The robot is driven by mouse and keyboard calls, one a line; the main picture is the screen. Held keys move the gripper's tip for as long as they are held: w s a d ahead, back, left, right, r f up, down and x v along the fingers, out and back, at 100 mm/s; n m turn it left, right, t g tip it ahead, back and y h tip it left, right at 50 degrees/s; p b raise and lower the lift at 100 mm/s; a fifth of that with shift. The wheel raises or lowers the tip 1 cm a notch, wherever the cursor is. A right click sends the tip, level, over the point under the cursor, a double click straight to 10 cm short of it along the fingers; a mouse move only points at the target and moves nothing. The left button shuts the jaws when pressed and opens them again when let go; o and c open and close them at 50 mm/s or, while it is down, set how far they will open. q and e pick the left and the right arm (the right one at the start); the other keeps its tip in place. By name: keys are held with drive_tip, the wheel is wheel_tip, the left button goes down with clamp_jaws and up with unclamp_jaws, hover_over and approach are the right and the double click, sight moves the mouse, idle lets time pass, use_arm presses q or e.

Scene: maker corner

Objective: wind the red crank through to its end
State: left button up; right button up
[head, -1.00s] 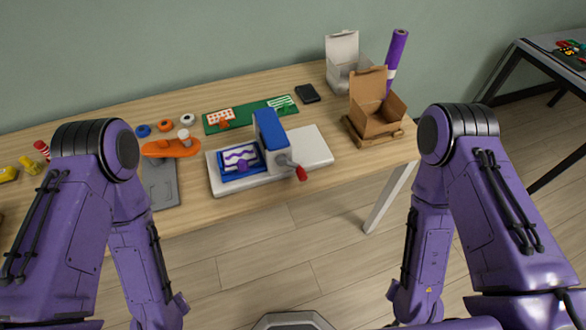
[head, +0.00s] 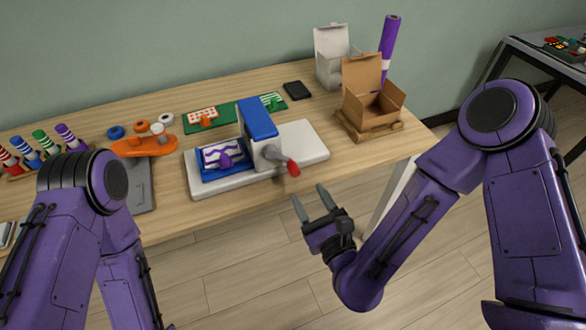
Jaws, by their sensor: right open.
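The red crank (head: 293,168) is a red knob on a grey arm at the right side of a blue and white machine (head: 258,122). The machine stands on a white base (head: 301,142) on the table. My right gripper (head: 310,203) is open and empty, just in front of the table edge, below and slightly right of the crank, apart from it. My left arm is at the left of the head view; its gripper is out of view.
A green board (head: 222,118) lies behind the machine.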

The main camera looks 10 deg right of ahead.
sight(297, 173)
drive_tip(key=p+x, duration=0.2)
drive_tip(key=x, duration=0.8)
drive_tip(key=shift+p, duration=0.35)
drive_tip(key=shift+c, duration=0.4)
clamp_jaws()
drive_tip(key=shift+w, duration=0.1)
